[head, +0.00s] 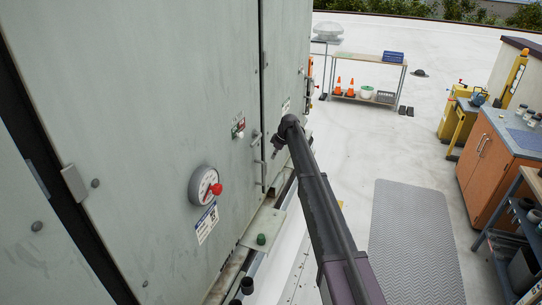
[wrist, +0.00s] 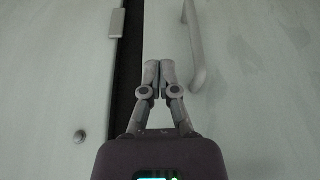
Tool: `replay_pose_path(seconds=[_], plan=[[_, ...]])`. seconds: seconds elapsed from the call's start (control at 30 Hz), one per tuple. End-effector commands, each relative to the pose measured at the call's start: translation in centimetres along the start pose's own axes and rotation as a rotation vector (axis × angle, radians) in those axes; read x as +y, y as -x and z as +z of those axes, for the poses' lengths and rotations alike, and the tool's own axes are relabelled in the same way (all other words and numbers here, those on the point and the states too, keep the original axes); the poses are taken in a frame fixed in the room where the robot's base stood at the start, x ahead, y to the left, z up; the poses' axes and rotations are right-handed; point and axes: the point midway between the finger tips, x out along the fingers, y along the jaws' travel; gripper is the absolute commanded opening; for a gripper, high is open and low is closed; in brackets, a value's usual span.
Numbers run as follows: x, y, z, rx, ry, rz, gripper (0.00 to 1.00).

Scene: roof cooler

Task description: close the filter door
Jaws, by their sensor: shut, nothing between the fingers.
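The roof cooler's pale grey-green cabinet fills the left of the head view. In the wrist view a pale panel with a bar handle (wrist: 194,45), which I take to be the filter door (wrist: 245,100), is at the right. A dark gap (wrist: 126,75) separates it from the panel at the left (wrist: 50,80). My gripper (wrist: 158,90) is shut and empty, its fingertips in front of the panel between the gap and the handle. Whether the tips touch the panel is unclear. In the head view my gripper (head: 277,148) is small and partly hidden by my wrist, close to the cabinet.
A gauge with a red knob (head: 205,186) sticks out from the cabinet. A ledge with a green knob (head: 261,239) lies below. A grey mat (head: 415,245), an orange cabinet (head: 490,165) and a shelf with cones (head: 365,80) stand off right. The roof between is clear.

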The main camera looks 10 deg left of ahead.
Motion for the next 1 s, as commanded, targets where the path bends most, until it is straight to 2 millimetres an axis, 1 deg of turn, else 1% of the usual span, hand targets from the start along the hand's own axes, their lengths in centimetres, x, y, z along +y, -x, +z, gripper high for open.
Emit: replay_pose_path(seconds=[0.03, 0.1, 0.3, 0.5, 0.7, 1.0], plan=[[-0.1, 0.9, -0.1, 0.0, 0.0, 0.0, 0.0], [-0.1, 1.5, -0.1, 0.0, 0.0, 0.0, 0.0], [-0.1, 3.2, -0.1, 0.0, 0.0, 0.0, 0.0], [-0.1, 4.4, 0.0, 0.0, 0.001, 0.0, 0.0], [-0.2, 4.9, 0.0, 0.0, 0.001, -0.001, 0.0], [-0.2, 4.9, 0.0, 0.0, 0.002, -0.001, 0.0]])
